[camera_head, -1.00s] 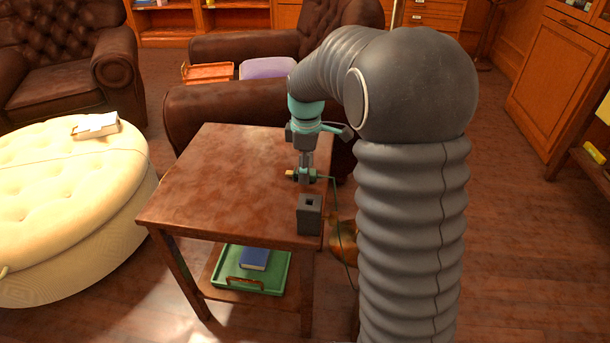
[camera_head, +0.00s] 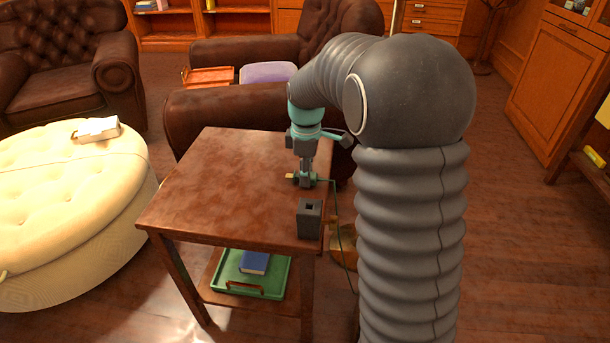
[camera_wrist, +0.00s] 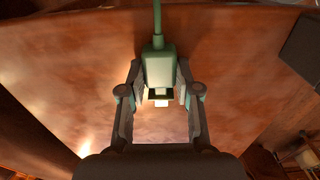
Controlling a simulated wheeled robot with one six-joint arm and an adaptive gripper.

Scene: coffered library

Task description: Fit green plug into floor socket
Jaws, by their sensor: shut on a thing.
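The green plug (camera_wrist: 159,68) is between the fingers of my gripper (camera_wrist: 159,92) in the wrist view. Its pale tip (camera_wrist: 161,102) points toward the palm side of the picture and its green cord (camera_wrist: 157,18) runs off the top. In the head view my gripper (camera_head: 305,180) points down just above or at the side table's top, with the plug's pale tip (camera_head: 290,176) sticking out to the left. A dark grey block with a square opening in its top, the socket (camera_head: 309,219), stands at the table's near right corner, in front of my gripper. It shows partly in the wrist view (camera_wrist: 301,50).
The wooden side table (camera_head: 215,180) is otherwise bare on top. Its lower shelf holds a green tray (camera_head: 228,272) with a blue book (camera_head: 254,263). A cream ottoman (camera_head: 60,190) stands to the left, and a brown leather armchair (camera_head: 200,112) behind. The cord hangs over the table's right edge.

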